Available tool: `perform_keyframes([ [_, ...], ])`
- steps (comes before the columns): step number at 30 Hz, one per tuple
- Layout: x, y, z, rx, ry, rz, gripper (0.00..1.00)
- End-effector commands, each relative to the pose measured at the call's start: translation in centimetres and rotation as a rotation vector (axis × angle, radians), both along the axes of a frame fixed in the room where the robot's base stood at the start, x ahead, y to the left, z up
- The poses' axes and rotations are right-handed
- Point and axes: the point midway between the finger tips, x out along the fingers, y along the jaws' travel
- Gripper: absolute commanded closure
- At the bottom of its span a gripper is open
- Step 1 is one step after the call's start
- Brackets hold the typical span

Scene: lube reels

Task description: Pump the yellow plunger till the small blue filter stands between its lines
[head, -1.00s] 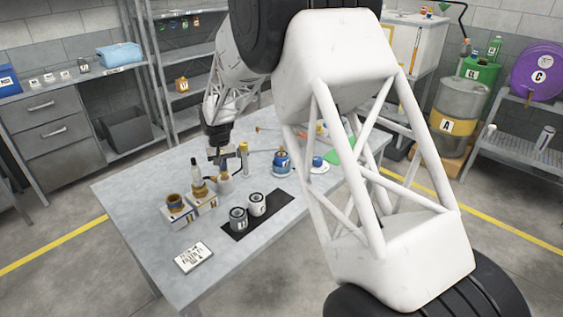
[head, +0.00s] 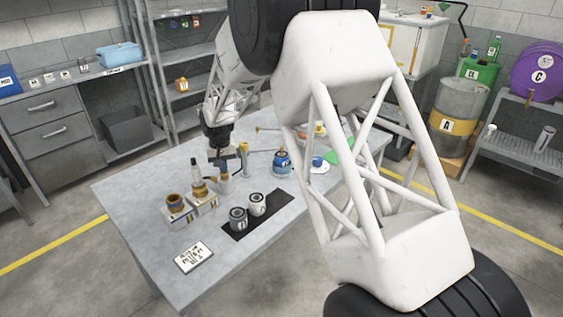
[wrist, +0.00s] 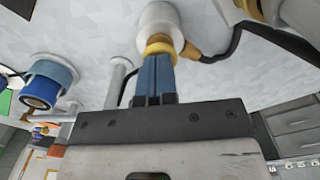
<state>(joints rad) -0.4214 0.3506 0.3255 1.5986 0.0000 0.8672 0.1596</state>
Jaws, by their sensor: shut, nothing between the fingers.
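My gripper (wrist: 156,60) is shut, its two blue fingers together. In the wrist view its tips are at the yellow plunger (wrist: 160,45), which shows as a yellow ring on a pale cylinder (wrist: 158,20). I cannot tell whether they touch or press it. In the head view my gripper (head: 225,170) stands upright over this spot, hiding most of the plunger. A blue filter (head: 281,162) stands right of it, and a smaller blue piece (head: 318,162) sits on a white dish. I cannot tell which is the small blue filter, and its lines are too small to read.
Two dark-and-white cans (head: 238,219) stand on a black mat (head: 272,213). Brown-topped parts (head: 176,203) sit on white blocks to the left. A white label card (head: 193,257) lies in front. A dark hose (wrist: 225,48) runs beside the pale cylinder.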

Motion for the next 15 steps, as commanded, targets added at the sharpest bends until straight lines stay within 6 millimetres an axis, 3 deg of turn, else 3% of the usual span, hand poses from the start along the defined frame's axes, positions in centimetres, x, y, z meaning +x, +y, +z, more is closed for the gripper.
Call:
perform_keyframes([
  [15,0.0,0.0,3.0,0.000,-0.001,0.000,1.00],
])
